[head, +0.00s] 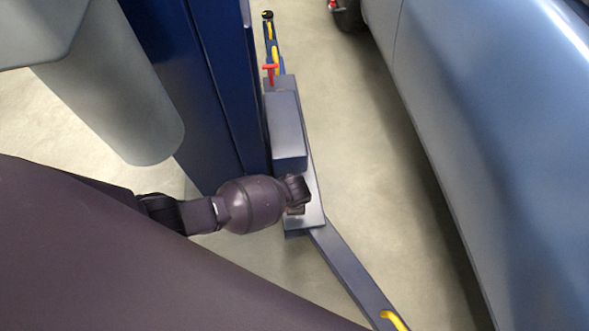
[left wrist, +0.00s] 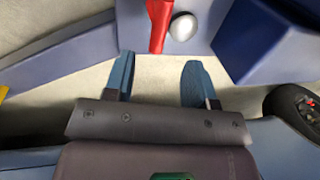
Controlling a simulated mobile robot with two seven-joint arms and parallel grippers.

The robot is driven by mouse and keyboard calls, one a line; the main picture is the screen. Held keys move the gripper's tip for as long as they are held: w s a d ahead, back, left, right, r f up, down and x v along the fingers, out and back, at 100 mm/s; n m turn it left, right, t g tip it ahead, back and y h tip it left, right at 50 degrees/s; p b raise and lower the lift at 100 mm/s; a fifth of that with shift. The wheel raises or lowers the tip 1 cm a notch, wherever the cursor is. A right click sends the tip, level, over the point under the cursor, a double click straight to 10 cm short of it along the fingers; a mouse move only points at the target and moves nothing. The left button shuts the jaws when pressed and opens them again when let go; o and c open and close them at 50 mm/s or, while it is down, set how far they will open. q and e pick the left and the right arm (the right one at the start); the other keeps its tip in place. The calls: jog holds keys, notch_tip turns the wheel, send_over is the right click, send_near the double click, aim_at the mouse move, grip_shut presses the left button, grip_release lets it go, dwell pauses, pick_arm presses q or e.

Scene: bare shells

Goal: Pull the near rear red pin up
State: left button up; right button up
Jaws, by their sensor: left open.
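A red pin (left wrist: 160,22) shows at the top of the left wrist view, beside a round silver knob (left wrist: 183,27) on a blue-grey arm. My left gripper (left wrist: 158,78) is open, its two blue fingers apart, with bare floor showing between them. The pin lies beyond the fingertips, roughly in line with the gap, not between them. In the head view my left gripper (head: 298,194) is over the near part of the lift's base, partly hidden by my wrist. Another red T-shaped pin (head: 270,70) stands farther back; I cannot tell if it is the same one.
A tall blue lift post (head: 222,90) stands left of the base. A grey-blue arm (head: 350,265) runs toward the front with a yellow handle (head: 394,321). A blue car (head: 490,130) fills the right side. Concrete floor (head: 345,110) lies clear between car and lift.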

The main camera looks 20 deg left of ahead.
pick_arm(q)
jog(key=f+b, duration=0.1)
jog(key=f, duration=0.1)
jog(key=f+b, duration=0.1)
jog(key=f, duration=0.2)
jog(key=f+b, duration=0.1)
jog(key=f, duration=0.1)
jog(key=shift+w+a+f, duration=0.15)
jog(key=shift+a+f, duration=0.1)
jog(key=shift+a, duration=0.1)
jog(key=shift+w+a+f+b, duration=0.1)
jog(key=shift+w+f+b, duration=0.05)
jog(key=shift+f+b, duration=0.3)
jog(key=shift+w+f, duration=0.25)
jog(key=shift+w, duration=0.05)
pick_arm(e)
jog(key=shift+w+f+t, duration=0.25)
jog(key=shift+w+t, duration=0.25)
jog(key=shift+t, duration=0.3)
pick_arm(q)
grip_shut()
